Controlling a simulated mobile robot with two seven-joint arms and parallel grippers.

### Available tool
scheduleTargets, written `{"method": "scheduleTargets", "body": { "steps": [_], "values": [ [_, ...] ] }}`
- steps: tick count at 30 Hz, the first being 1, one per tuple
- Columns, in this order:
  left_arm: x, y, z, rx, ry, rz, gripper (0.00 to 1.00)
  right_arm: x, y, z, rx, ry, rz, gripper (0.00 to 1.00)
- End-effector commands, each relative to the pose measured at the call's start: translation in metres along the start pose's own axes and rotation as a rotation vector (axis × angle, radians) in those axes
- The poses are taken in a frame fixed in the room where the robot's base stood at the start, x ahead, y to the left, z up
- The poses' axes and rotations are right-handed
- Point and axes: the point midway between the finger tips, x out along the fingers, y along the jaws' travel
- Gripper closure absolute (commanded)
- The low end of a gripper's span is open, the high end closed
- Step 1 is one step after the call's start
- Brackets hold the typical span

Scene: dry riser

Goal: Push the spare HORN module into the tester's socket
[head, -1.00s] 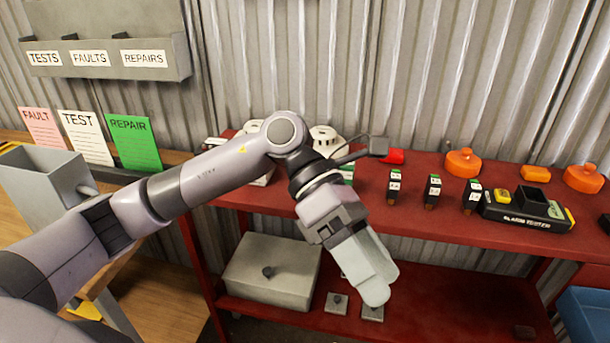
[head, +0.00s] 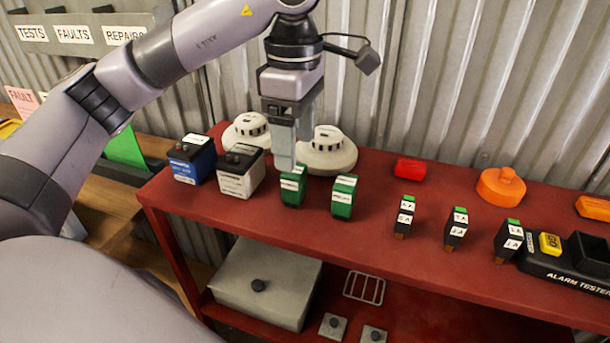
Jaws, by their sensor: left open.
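Three small black modules with green tops and white labels stand upright on the red shelf: a left one (head: 404,216), a middle one (head: 456,229) and a right one (head: 508,241). Their labels are too small to read, so I cannot tell which is HORN. The black alarm tester (head: 560,275) is at the right edge, partly cut off, with a yellow part (head: 550,244) and a dark raised block (head: 590,252). I cannot make out its socket clearly. My left gripper (head: 286,160) is open and empty, pointing down just above the left green block, left of the modules. My right gripper is out of view.
Two green blocks (head: 343,197), a blue battery (head: 192,160), a white battery (head: 240,171) and white detectors (head: 328,150) stand on the shelf's left half. A red piece (head: 409,168) and orange parts (head: 500,187) lie behind the modules. Shelf in front of the modules is clear.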

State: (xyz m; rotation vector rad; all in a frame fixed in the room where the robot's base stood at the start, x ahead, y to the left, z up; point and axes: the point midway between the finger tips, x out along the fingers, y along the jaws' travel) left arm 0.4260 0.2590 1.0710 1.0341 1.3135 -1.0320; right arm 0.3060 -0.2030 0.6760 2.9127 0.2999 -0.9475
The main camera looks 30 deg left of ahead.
Motion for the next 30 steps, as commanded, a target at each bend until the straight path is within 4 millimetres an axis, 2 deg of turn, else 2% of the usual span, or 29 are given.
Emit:
{"method": "scheduleTargets", "body": {
  "steps": [5,15,24,25,30],
  "values": [
    [0.016,-0.001,0.0,0.001,0.0,-0.003,0.28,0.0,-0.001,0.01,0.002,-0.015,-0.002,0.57],
    [0.06,-0.001,-0.002,0.001,0.0,-0.004,0.28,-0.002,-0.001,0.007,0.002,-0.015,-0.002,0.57],
    [0.066,-0.001,-0.001,0.002,-0.002,-0.001,0.28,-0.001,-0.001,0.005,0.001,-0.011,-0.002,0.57],
    [0.066,-0.001,-0.001,0.002,-0.002,-0.001,0.31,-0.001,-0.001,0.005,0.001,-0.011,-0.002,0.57],
    [0.066,-0.001,-0.001,0.002,-0.002,-0.001,0.84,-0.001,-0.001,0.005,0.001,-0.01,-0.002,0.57]
  ]
}}
